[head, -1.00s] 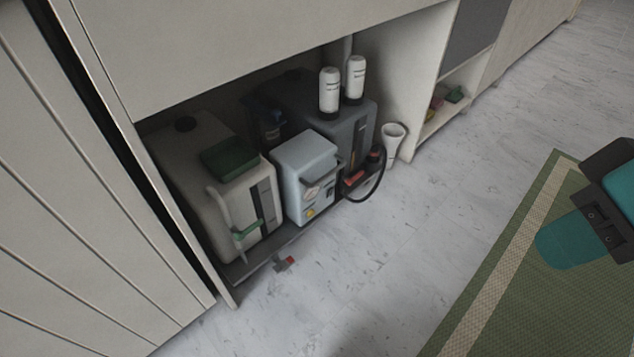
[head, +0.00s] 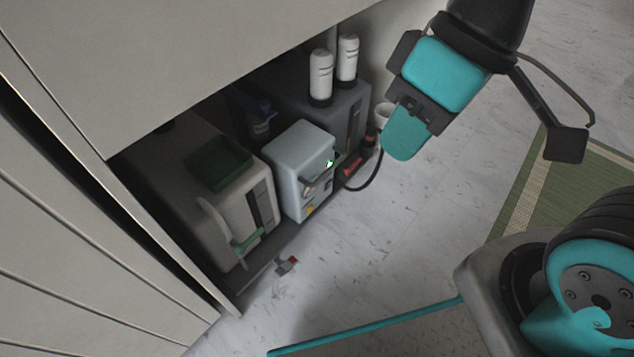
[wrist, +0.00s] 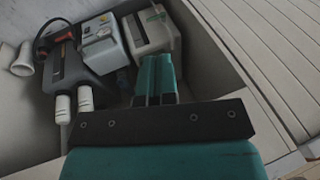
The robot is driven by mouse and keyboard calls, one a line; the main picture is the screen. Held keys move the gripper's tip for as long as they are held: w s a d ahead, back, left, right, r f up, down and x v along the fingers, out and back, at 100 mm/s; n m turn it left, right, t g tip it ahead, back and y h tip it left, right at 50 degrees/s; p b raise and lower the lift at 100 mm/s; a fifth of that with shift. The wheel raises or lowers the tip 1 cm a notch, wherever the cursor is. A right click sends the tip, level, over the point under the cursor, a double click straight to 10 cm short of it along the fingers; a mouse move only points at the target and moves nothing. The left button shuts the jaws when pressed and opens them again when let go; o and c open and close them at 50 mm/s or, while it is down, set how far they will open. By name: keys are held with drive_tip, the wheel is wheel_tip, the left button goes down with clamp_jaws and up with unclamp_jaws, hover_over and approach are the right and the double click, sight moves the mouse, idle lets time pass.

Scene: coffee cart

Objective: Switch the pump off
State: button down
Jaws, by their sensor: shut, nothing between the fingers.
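The pump seems to be the pale blue-grey box (head: 295,158) in the low cabinet bay, between a cream tank and a dark tank. A small bright green spot (head: 329,162) shows near its upper front edge, by a dark handle-like part; the switch's position is too small to tell. The box also shows in the wrist view (wrist: 103,48). My gripper (head: 398,152) is shut and empty, outside the bay, to the right of the box and apart from it. In the wrist view my gripper's fingers (wrist: 155,70) lie together, below and right of the box.
The cream tank (head: 185,200) with a green lid stands left of the box. The dark tank (head: 352,105) and two white bottles (head: 320,75) stand behind right. A black hose loops at the front right. The cabinet panel overhangs the bay.

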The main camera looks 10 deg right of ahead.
drive_tip(key=w+f+m+t+y+b, duration=0.2)
drive_tip(key=w+f+m+y+b, duration=0.35)
drive_tip(key=w+f, duration=1.4)
drive_tip(key=d+f+m+t+h+b, duration=0.1)
drive_tip(key=d+f+m+t, duration=0.1)
drive_tip(key=f, duration=0.6)
drive_tip(key=w+d+f+m+t+h+b, duration=0.1)
drive_tip(key=d+f+m+t+b, duration=0.1)
drive_tip(key=d+f+m, duration=0.3)
drive_tip(key=d+f+m+t+h+b, duration=0.1)
drive_tip(key=d+f+m, duration=0.3)
drive_tip(key=f, duration=0.9)
drive_tip(key=shift+w+d+m+t+h+b, duration=0.15)
drive_tip(key=shift+w+m+t+h+b, duration=0.15)
drive_tip(key=shift+m+t+b, duration=0.3)
drive_tip(key=shift+f, duration=0.15)
